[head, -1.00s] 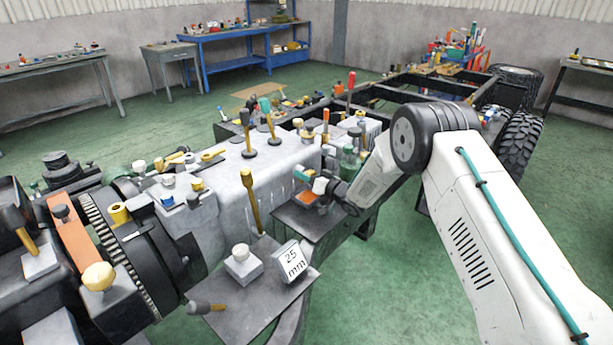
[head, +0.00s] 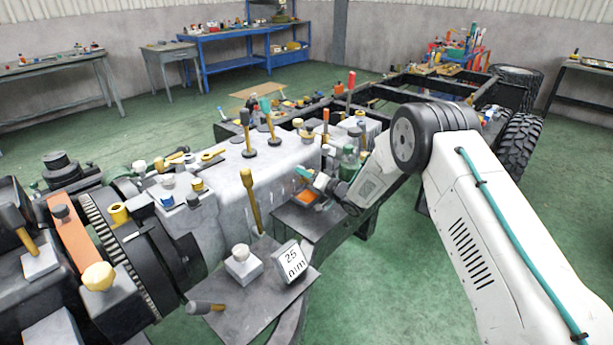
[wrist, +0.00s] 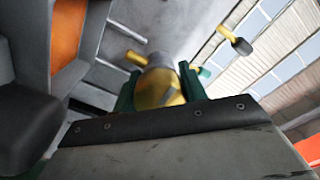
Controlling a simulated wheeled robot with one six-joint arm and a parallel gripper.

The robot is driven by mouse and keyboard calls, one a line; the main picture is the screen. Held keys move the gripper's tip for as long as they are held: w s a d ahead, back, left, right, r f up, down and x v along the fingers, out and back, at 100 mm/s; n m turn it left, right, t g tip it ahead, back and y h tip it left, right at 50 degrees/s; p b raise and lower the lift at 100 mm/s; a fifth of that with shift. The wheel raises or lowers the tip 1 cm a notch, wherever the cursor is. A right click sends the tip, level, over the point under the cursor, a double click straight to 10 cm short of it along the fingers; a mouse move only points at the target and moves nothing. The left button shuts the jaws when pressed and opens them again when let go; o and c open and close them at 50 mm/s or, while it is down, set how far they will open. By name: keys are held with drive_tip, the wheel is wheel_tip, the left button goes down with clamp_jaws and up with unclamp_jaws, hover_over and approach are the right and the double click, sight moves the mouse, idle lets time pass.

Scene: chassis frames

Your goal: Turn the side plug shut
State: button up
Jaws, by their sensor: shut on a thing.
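The side plug (wrist: 160,88) shows in the wrist view as a yellow, rounded head in front of a grey housing. The green fingers of my gripper (wrist: 158,85) stand on either side of it and are shut on it. In the head view my gripper (head: 308,176) is at the side of the grey gearbox housing (head: 222,178), just above a small dark shelf. The plug cannot be made out there; my gripper and wrist hide that spot. How far the plug is seated cannot be told.
An orange block (head: 305,197) lies on the shelf below my gripper; an orange part (wrist: 68,35) also shows at left in the wrist view. A yellow lever (head: 250,200) rises left of my gripper. A "25 mm" block (head: 292,262) stands on a lower plate.

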drive_tip(key=o, duration=1)
drive_tip(key=shift+c, duration=0.2)
drive_tip(key=shift+d, duration=0.1)
drive_tip(key=v, duration=0.7)
drive_tip(key=shift+s+d, duration=0.25)
drive_tip(key=shift+d, duration=0.1)
